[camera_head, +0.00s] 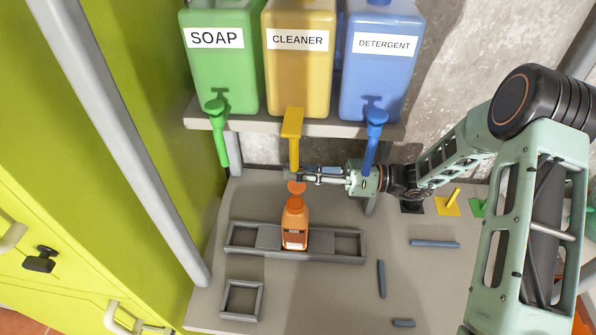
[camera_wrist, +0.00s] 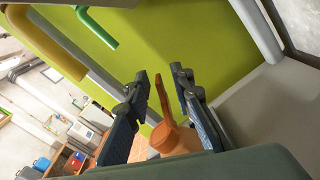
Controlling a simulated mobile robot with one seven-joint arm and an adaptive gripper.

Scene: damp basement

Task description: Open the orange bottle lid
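The orange bottle (camera_head: 294,228) stands upright in the middle slot of a grey holder on the table. Its orange lid (camera_head: 296,187) appears tilted up from the neck. In the wrist view the lid (camera_wrist: 163,98) is a thin orange flap rising from the bottle top (camera_wrist: 176,139). My gripper (camera_head: 298,177) reaches in from the right, just above and behind the bottle. In the wrist view its two fingers (camera_wrist: 160,76) are apart, with the lid between them and gaps showing on both sides. The lower bottle is hidden there by my gripper body.
The yellow cleaner spout (camera_head: 292,136) hangs close above my gripper. The green soap spout (camera_head: 217,130) and blue detergent spout (camera_head: 374,138) flank it. The grey holder (camera_head: 343,245) surrounds the bottle. Small grey bars (camera_head: 435,244) lie on the right; a square frame (camera_head: 241,299) lies front left.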

